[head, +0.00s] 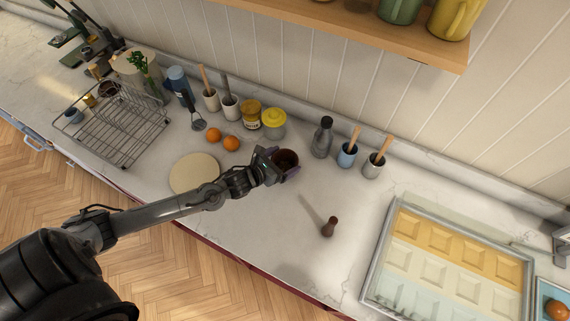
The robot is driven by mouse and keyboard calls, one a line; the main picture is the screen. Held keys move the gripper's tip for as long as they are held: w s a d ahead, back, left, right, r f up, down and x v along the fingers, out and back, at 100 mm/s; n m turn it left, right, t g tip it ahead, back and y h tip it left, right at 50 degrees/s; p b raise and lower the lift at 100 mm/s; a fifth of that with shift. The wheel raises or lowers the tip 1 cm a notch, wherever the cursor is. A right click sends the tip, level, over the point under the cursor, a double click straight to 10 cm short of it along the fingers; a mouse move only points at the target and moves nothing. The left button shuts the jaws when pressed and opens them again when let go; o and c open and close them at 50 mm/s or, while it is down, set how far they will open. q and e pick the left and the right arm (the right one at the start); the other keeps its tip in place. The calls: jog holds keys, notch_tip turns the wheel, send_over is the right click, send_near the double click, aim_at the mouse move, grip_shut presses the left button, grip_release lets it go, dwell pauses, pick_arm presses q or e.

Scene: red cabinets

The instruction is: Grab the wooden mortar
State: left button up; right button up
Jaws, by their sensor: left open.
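A dark brown, round cup-like vessel, which looks like the wooden mortar (287,158), stands on the white marble counter near the middle of the head view. My left gripper (281,167) is at the mortar, with its fingers apart on either side of it. The gripper partly hides the mortar's near side, and I cannot tell whether the fingers touch it. My right gripper is not in view.
A small brown wooden piece (329,228) stands on the counter to the right. A round pale board (194,174) and oranges (231,142) lie to the left. A grey bottle (322,138) and utensil cups (373,166) stand behind. A tray (378,262) lies at right.

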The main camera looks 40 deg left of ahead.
pick_arm(q)
jog(key=shift+w+f, duration=0.2)
jog(key=shift+w, duration=0.25)
jog(key=c, duration=0.8)
jog(key=shift+c, duration=0.2)
jog(key=shift+r, duration=0.15)
